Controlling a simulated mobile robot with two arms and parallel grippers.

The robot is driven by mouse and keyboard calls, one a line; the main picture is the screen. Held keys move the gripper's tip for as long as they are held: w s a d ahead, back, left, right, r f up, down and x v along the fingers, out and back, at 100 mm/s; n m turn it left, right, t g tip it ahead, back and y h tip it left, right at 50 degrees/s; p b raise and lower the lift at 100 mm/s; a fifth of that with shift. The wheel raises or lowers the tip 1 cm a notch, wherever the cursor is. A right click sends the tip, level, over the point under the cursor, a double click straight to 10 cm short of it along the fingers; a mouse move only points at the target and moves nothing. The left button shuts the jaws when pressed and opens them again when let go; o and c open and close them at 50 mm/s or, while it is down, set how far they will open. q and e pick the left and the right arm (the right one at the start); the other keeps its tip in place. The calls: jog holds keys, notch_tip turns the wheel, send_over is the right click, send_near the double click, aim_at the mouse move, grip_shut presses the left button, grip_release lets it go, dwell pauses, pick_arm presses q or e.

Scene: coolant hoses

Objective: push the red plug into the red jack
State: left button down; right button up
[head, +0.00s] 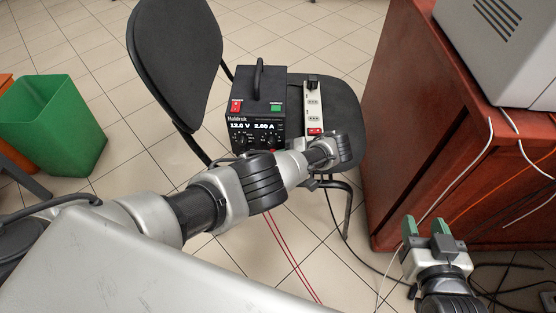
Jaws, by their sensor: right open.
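A black power supply (258,90) stands on the chair seat, its display reading 12.0 V and 2.00 A. My left arm crosses in front of its lower front, so I cannot make out the red jack or the red plug. Two thin red leads (290,258) hang below my left arm towards the floor; their ends are hidden. The fingers of my left gripper do not show; the arm's far end is beside the chair seat. My right gripper (427,229) has green fingertips, is open and empty, and is low in front of the red-brown cabinet, well away from the power supply.
A white power strip (313,104) with a black plug lies on the chair (346,103), right of the power supply. A red-brown cabinet (400,110) bears a grey machine (500,45), with loose cables hanging down. A green bin (55,122) stands at left. Tiled floor shows between.

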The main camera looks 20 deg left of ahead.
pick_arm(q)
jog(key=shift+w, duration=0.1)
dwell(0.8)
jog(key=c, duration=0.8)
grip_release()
